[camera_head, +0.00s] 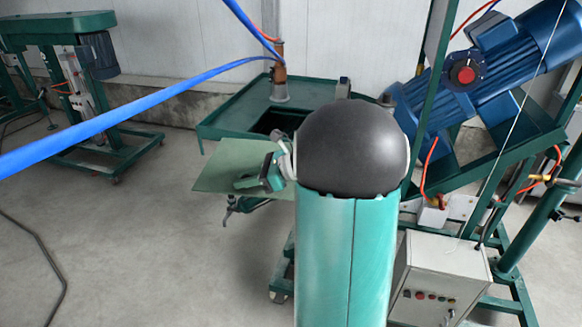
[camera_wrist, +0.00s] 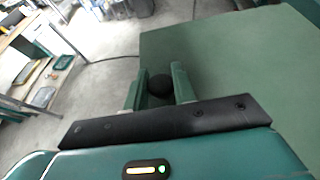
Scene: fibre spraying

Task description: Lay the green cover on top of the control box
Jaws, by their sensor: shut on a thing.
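The green cover (camera_head: 232,165) is a flat, thin plate held out to the left of my arm, above the floor. It also fills the right of the wrist view (camera_wrist: 240,60). My gripper (camera_head: 268,172) is shut on it at its near edge; its two fingers also show in the wrist view (camera_wrist: 157,85), with a dark round knob between them. The control box (camera_head: 437,275) is a light grey cabinet with a row of buttons on its front, low at the right. The cover is apart from it, and my arm stands between them. Part of the box's top is visible.
A green machine table (camera_head: 225,120) with a dark opening stands behind the cover. A blue motor (camera_head: 480,75) on a green frame rises behind the box, with cables hanging near it. Blue hoses (camera_head: 130,108) cross the upper left.

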